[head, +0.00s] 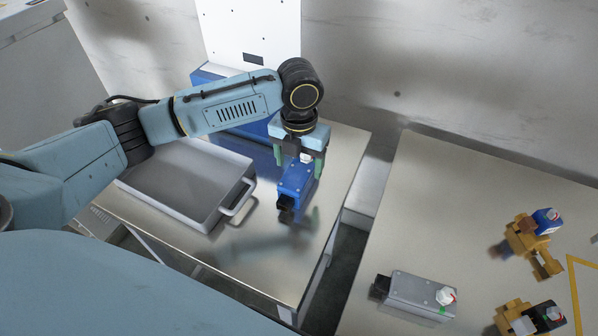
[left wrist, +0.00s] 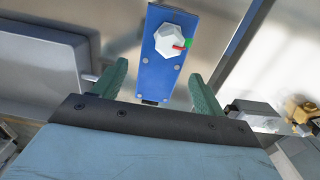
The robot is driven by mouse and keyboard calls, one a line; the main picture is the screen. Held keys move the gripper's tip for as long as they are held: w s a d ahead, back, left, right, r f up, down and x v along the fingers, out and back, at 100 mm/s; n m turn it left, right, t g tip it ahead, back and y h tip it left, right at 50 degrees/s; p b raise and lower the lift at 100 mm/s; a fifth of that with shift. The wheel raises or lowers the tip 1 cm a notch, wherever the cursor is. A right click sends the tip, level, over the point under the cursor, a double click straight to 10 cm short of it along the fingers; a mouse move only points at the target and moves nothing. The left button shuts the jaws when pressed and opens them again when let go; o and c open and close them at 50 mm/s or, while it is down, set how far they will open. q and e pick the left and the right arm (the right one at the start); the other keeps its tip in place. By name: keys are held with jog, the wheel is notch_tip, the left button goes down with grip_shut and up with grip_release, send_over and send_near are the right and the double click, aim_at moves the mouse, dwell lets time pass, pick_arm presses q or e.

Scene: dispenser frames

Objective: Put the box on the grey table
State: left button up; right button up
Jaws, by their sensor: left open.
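A blue box (head: 296,180) with a white knob on top and a black end piece rests on the shiny metal table (head: 340,150) at the left. My left gripper (head: 299,160) is over it, pointing down, with its green fingers open on either side of the box's end. In the left wrist view the blue box (left wrist: 165,62) lies between and beyond the open fingertips (left wrist: 160,82), with gaps at both sides. A similar grey box (head: 420,290) with a white knob lies on the right table (head: 425,220). My right gripper is not in view.
A grey metal tray (head: 185,180) with a handle sits left of the blue box. A larger blue object (head: 207,74) stands behind my arm. Orange-brown fixtures (head: 525,238) stand on the right table. A gap (head: 340,250) separates the tables.

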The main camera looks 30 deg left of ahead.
aim_at(299, 171)
pick_arm(q)
notch_tip(299, 171, up, 7)
dwell(0.3)
dwell(0.4)
